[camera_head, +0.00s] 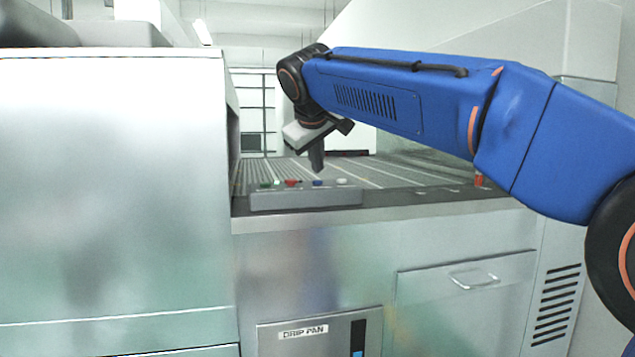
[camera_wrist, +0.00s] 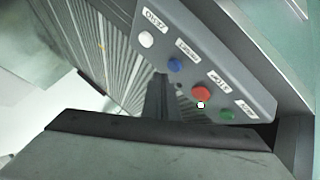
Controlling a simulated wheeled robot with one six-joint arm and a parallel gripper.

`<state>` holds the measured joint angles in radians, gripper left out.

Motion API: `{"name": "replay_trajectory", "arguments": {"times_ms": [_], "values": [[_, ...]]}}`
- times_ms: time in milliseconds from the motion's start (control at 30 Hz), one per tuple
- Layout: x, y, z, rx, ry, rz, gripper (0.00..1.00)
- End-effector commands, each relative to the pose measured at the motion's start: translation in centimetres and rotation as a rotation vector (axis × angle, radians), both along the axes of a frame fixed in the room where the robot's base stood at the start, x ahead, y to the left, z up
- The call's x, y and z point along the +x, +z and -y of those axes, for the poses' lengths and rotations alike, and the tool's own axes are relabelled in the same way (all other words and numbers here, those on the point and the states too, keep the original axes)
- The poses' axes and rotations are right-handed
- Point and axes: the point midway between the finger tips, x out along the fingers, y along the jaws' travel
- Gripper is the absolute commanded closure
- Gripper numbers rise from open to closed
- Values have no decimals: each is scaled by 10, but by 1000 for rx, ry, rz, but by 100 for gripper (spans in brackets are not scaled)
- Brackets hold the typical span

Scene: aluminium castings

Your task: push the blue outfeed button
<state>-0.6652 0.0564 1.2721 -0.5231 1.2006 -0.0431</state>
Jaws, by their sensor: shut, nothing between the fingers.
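The blue button (camera_head: 318,183) sits on a grey control panel (camera_head: 305,198), between a red button (camera_head: 291,183) and a white button (camera_head: 342,182). My gripper (camera_head: 317,166) is shut and empty, pointing down just above the blue button. In the wrist view the blue button (camera_wrist: 176,65) shows just beyond the tips of my gripper (camera_wrist: 163,80). A gap between tip and button seems to show in the head view; contact cannot be told for certain. The blue button's label in the wrist view is too blurred to read surely.
A green button (camera_wrist: 227,115) is at the panel's end beside the red one. A ribbed conveyor bed (camera_head: 400,172) lies behind the panel. A large metal housing (camera_head: 115,190) stands at left. A drip pan front (camera_head: 305,333) is below the counter.

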Motion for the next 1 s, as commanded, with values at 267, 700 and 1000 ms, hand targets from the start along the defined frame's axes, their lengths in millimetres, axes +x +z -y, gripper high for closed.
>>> {"name": "replay_trajectory", "arguments": {"times_ms": [267, 700, 1000], "values": [[0, 22, 0, 1, 0, 1, 100], [0, 47, 0, 0, 0, 0, 100], [0, 47, 0, 0, 0, 0, 100]]}}
